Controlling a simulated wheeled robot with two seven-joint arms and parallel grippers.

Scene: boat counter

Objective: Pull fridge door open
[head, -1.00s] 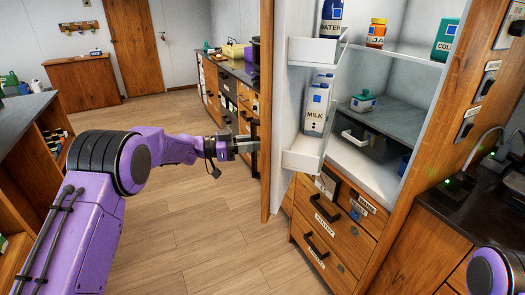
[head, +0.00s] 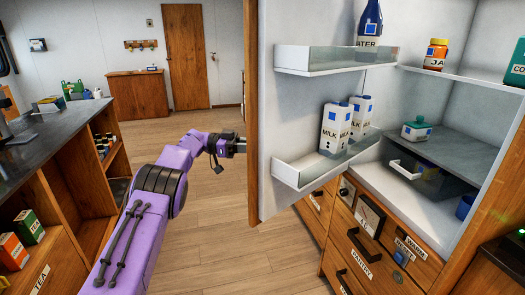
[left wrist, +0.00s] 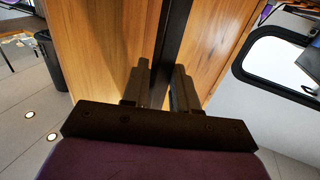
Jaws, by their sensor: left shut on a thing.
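The fridge door (head: 284,120) stands wide open in the head view, its white inner side with two shelves facing me. Its wooden outer face (left wrist: 115,40) fills much of the left wrist view. A dark vertical handle (left wrist: 174,40) runs down that face. My left gripper (left wrist: 160,88) is shut on the handle, with one finger on each side of it. In the head view the left gripper (head: 240,146) is at the door's left edge, its fingertips partly hidden behind the door. The fridge interior (head: 425,80) is exposed. My right gripper is out of view.
The upper door shelf (head: 310,60) holds a water bottle (head: 370,25); the lower one (head: 300,172) holds milk cartons (head: 335,130). Drawers (head: 365,240) are below the fridge. A counter (head: 60,130) stands at the left. The wooden floor (head: 215,230) between is clear.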

